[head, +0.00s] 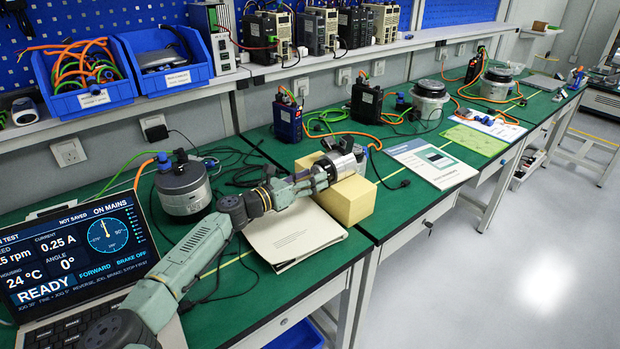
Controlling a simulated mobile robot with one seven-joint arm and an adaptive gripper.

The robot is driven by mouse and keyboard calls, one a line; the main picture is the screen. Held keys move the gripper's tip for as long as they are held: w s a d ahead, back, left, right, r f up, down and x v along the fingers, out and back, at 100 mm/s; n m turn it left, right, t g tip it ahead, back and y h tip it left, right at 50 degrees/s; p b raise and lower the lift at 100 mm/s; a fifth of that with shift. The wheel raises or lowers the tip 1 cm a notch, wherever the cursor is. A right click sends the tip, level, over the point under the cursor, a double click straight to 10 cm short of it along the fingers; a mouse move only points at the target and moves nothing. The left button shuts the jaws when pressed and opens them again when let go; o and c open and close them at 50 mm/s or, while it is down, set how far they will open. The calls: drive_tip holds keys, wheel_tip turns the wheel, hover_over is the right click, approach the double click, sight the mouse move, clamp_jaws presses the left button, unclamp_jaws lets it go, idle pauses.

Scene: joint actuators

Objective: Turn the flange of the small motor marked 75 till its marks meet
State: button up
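A small silver motor (346,160) lies on a yellow block (350,200) near the middle bench edge. A marking 75 and any flange marks are too small to read. My arm reaches from the lower left, and my gripper (318,178) is at the motor's left end. Whether its fingers touch or grip the flange cannot be told. A laptop (85,250) at left shows READY, 0.25 A, angle 0°, FORWARD and BRAKE OFF; its dial needle points up.
A larger silver motor (184,188) stands on the green bench behind my arm. A binder (292,232) lies below my gripper. A booklet (432,161) lies right of the block. Cables and drive units (288,118) stand behind. Further motors (430,98) stand farther right.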

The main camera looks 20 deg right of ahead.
drive_tip(key=c, duration=0.8)
drive_tip(key=n+b, duration=0.1)
drive_tip(key=n, duration=0.2)
drive_tip(key=shift+b, duration=0.3)
drive_tip(key=n, duration=0.2)
drive_tip(key=shift+n, duration=0.4)
drive_tip(key=n, duration=0.3)
drive_tip(key=shift+n, duration=1.9)
